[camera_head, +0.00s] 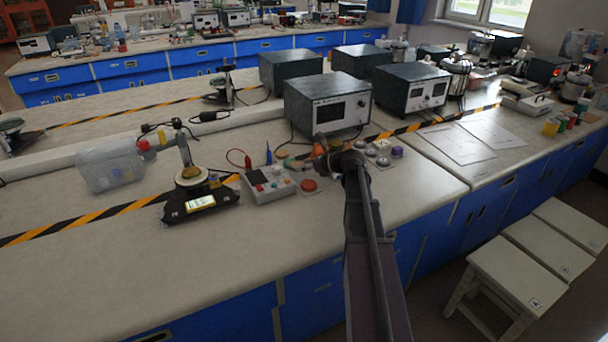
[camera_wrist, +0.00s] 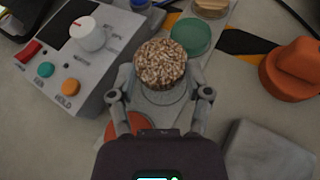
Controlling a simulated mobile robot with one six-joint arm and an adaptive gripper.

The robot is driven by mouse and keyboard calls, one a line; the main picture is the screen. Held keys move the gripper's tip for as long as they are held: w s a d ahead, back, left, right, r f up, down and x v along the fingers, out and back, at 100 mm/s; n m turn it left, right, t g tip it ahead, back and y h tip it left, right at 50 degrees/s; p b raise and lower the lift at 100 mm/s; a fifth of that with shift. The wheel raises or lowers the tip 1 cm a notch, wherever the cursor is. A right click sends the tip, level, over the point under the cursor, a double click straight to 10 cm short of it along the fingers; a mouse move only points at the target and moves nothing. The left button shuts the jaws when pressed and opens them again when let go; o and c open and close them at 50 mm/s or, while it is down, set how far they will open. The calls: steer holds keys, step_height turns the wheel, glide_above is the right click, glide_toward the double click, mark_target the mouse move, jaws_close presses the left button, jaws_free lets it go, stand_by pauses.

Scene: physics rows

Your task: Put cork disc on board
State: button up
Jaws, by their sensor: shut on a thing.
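The cork disc (camera_wrist: 160,64), speckled brown and round, is between the fingertips of my gripper (camera_wrist: 160,92) in the wrist view. My gripper is shut on it. The board (camera_wrist: 222,32) is a pale strip running under my gripper, with a green disc (camera_wrist: 190,36) beyond the cork disc and an orange-red disc (camera_wrist: 127,124) on the near side. A grey round patch shows just below the cork disc; I cannot tell whether they touch. In the head view my gripper (camera_head: 338,160) is over the bench, the orange-red disc (camera_head: 309,185) is left of it, and I cannot make out the cork disc.
A control box (camera_wrist: 72,45) with a white knob and coloured buttons stands close on the left. An orange stepped object (camera_wrist: 293,70) and a grey slab (camera_wrist: 268,152) lie on the right.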

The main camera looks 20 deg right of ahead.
steer(key=shift+f+b, duration=1.2)
steer(key=shift+f, duration=0.3)
steer(key=o, duration=0.8)
steer(key=shift+s+d+r, duration=0.15)
steer(key=shift+s, duration=0.05)
steer(key=p+v, duration=0.4)
steer(key=v, duration=0.7)
steer(key=shift+s+d+r+p, duration=0.15)
steer(key=shift+s+p, duration=0.1)
steer(key=shift+p, duration=0.1)
steer(key=shift+r, duration=0.1)
